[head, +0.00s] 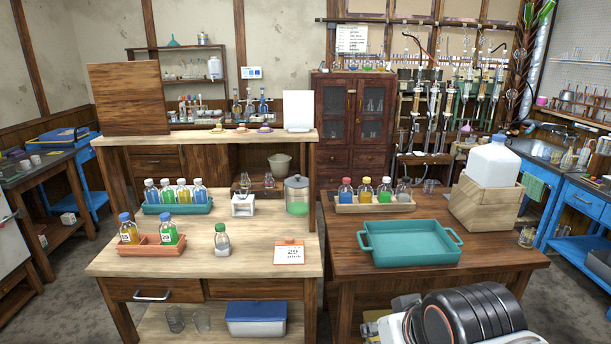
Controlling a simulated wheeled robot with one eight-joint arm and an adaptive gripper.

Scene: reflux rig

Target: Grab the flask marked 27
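My gripper's fingers do not show. Only a black and white part of my arm shows at the bottom right, apart from the bottles.
A teal tray (165,209) with several bottles stands behind, near a white block (243,205) and a lidded jar (297,195). An orange-topped card (289,252) stands at front right. The right table holds an empty teal tray (410,255), a bottle rack (372,207) and a wooden crate (486,207).

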